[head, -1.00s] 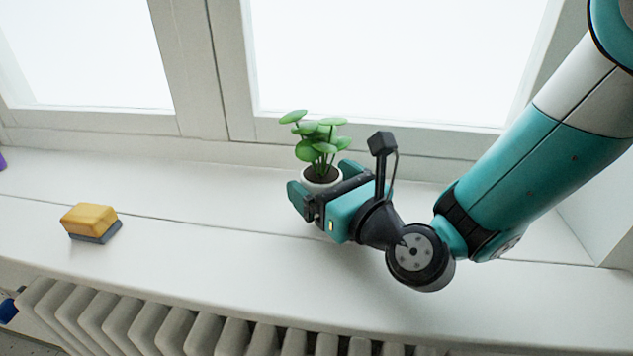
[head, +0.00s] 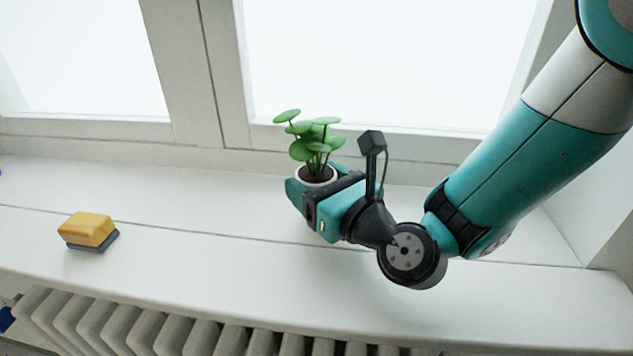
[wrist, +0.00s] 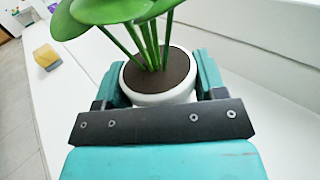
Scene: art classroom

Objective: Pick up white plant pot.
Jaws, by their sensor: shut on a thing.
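The white plant pot (wrist: 165,97) holds dark soil and a green plant with round leaves (head: 315,140). In the head view the pot's rim (head: 300,179) shows, and its lower part is hidden behind my gripper (head: 314,183). My gripper is shut on the pot, with one teal finger on each side of it, as the wrist view shows. The pot looks upright. I cannot tell whether its base touches the sill.
The white window sill (head: 190,262) is mostly clear. A yellow and grey sponge (head: 88,230) lies at the left. The window frame (head: 185,75) stands behind the plant. A radiator (head: 130,322) is below the sill's front edge.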

